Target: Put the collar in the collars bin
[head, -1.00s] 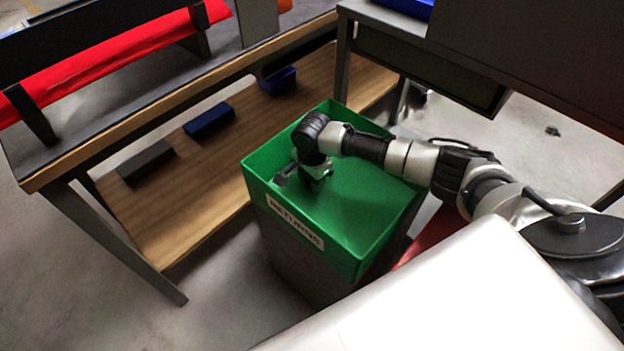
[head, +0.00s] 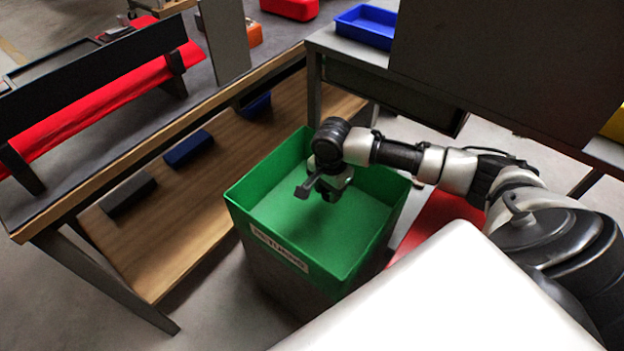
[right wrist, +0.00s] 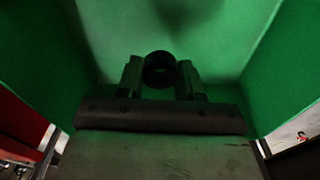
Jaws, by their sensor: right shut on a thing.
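My right gripper (head: 328,192) hangs pointing down inside the open top of a green bin (head: 308,270), near its back wall. In the right wrist view the gripper (right wrist: 160,82) is shut on a small dark ring, the collar (right wrist: 159,66), held between its fingertips. Green walls and the bin's floor surround it there. In the head view the collar is too small and dark to tell from the fingers. The bin has a white label (head: 279,250) on its front that is hard to read. My left gripper is not in view.
A workbench (head: 190,220) with a wooden lower shelf stands at left, with a dark bin (head: 128,194) and blue bins (head: 188,148) on it. A grey table with a blue tray (head: 366,27) stands behind. A red patch (head: 440,215) lies right of the green bin.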

